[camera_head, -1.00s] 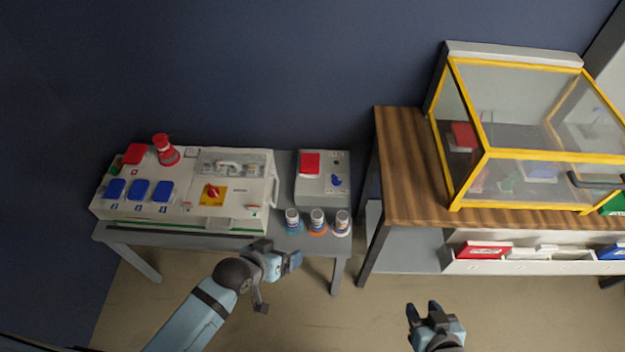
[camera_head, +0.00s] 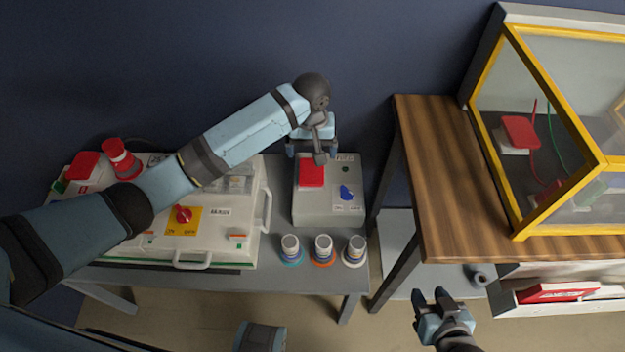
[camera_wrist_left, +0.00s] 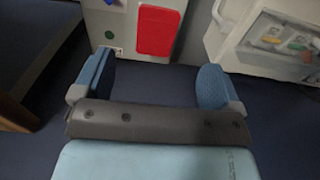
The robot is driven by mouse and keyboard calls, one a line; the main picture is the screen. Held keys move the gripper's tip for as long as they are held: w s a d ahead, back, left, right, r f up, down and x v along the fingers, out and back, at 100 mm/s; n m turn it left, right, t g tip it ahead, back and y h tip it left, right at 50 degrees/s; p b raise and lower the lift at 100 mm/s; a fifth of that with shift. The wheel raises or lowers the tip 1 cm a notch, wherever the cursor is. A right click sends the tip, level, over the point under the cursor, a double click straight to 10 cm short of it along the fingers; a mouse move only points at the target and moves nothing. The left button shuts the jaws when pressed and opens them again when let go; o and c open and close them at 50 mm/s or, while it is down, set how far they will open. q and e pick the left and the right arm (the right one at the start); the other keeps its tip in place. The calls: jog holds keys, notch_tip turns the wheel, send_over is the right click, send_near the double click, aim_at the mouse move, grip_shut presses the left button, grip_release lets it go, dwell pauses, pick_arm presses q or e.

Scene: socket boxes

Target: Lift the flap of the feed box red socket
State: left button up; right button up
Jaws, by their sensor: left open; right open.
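A small grey box (camera_head: 347,206) on the grey table carries a closed red socket flap (camera_head: 311,173) and a blue part on its top; I take it as the feed box, its label being too small to read surely. The flap also shows in the left wrist view (camera_wrist_left: 158,31). My left gripper (camera_head: 313,150) is open and empty at the back edge of this box, just behind the flap, its two fingers spread apart. I cannot tell whether it touches the box. My right gripper (camera_head: 430,303) is open and empty, low in front of the tables.
A larger white box (camera_head: 225,245) with a red knob (camera_head: 184,214) stands left, partly hidden by my left arm. Several small capped jars (camera_head: 323,250) stand in front of the grey box. A wooden table (camera_head: 432,180) with a yellow-framed case (camera_head: 519,47) stands right.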

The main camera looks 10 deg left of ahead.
aim_at(311, 183)
pick_arm(q)
notch_tip(311, 183, down, 13)
jog(key=b, duration=0.2)
jog(key=shift+r+b, duration=0.1)
jog(key=shift+b, duration=0.2)
jog(key=shift+c, duration=0.4)
jog(key=c, duration=1.1)
jog(key=shift+a+r, duration=0.1)
